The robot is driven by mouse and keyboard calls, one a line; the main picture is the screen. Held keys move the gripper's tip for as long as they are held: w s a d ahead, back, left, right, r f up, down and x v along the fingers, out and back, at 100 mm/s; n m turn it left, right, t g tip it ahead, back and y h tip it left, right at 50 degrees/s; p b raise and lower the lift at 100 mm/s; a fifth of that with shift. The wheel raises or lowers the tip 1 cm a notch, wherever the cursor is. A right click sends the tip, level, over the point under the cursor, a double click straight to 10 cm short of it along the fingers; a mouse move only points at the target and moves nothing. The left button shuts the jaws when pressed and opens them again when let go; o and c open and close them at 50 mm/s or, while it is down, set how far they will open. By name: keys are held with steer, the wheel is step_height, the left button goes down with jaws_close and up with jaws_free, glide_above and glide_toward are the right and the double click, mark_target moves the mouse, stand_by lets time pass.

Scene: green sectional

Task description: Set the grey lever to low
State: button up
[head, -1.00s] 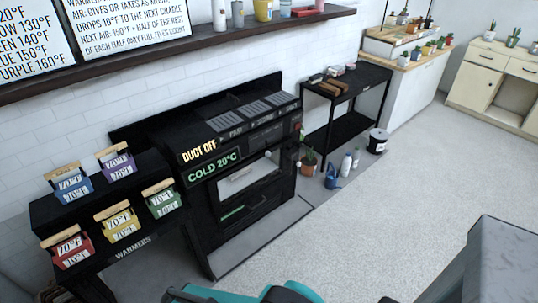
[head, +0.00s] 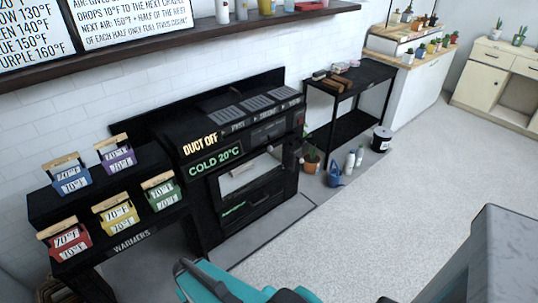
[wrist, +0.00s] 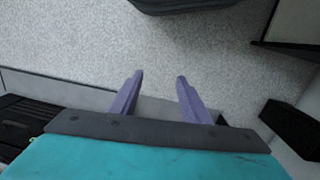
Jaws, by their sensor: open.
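The black machine (head: 252,186) stands against the white brick wall in the head view, with lit signs reading "DUCT OFF" and "COLD 20°C". I cannot make out a grey lever for certain. A small pale knob (head: 301,160) shows at the machine's right side, but its kind and setting are too small to tell. In the wrist view my gripper (wrist: 160,92) is open, its two purple fingers apart with nothing between them. It is over the speckled floor, clear of the machine. In the head view my teal arm shows at the bottom edge; the fingers cannot be seen there.
Warmers with several coloured cradles, including a yellow one (head: 116,216), stand left of the machine. A black side table (head: 350,88) stands right. A plant pot (head: 311,163), a blue watering can (head: 334,175), bottles and a bucket (head: 381,139) sit on the floor. Open floor (head: 420,180) lies at right.

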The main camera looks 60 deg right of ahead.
steer(key=w+d+m+t+h+b, duration=0.1)
steer(key=w+d+m+t+b, duration=0.1)
steer(key=w+d, duration=0.55)
steer(key=w+d+m+t+h+b, duration=0.1)
steer(key=w+d+t+h+b, duration=0.2)
steer(key=d, duration=0.7)
steer(key=m+t+h+b, duration=0.6)
steer(key=t+h+b, duration=0.1)
steer(key=h+b, duration=0.3)
glide_toward(270, 150)
steer(key=v, duration=0.2)
steer(key=shift+s+d+r, duration=0.1)
steer(key=shift+r, duration=0.05)
steer(key=shift+d, duration=0.1)
steer(key=shift+p+x, duration=0.35)
steer(key=shift+x, duration=6.45)
steer(key=shift+f, duration=0.2)
